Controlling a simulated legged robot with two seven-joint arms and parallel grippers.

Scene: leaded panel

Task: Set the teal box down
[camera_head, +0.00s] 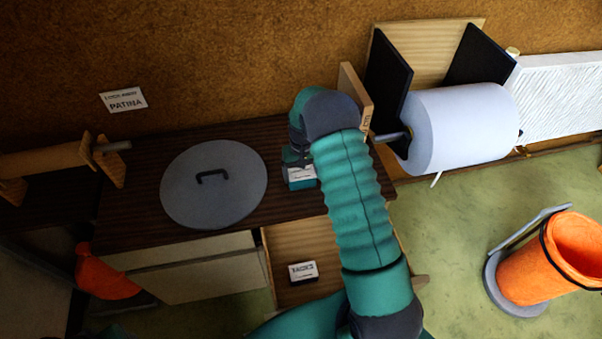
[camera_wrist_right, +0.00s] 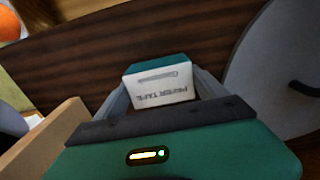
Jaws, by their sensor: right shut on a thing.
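The teal box (camera_head: 301,177) has a white label; in the right wrist view (camera_wrist_right: 159,82) the label reads "PAPER TAPE". It is at the dark wooden cabinet top (camera_head: 135,205), to the right of a round grey lid. My right gripper (camera_head: 296,164) is above it, with the arm reaching over from the front. In the right wrist view the gripper's two grey fingers (camera_wrist_right: 160,92) are on either side of the box, shut on it. I cannot tell whether the box's underside touches the top. My left gripper is not in view.
The grey lid (camera_head: 214,184) with a black handle lies left of the box. An open drawer (camera_head: 295,245) below holds a small "TACKS" box (camera_head: 303,271). An orange bucket (camera_head: 550,262) is on the green floor.

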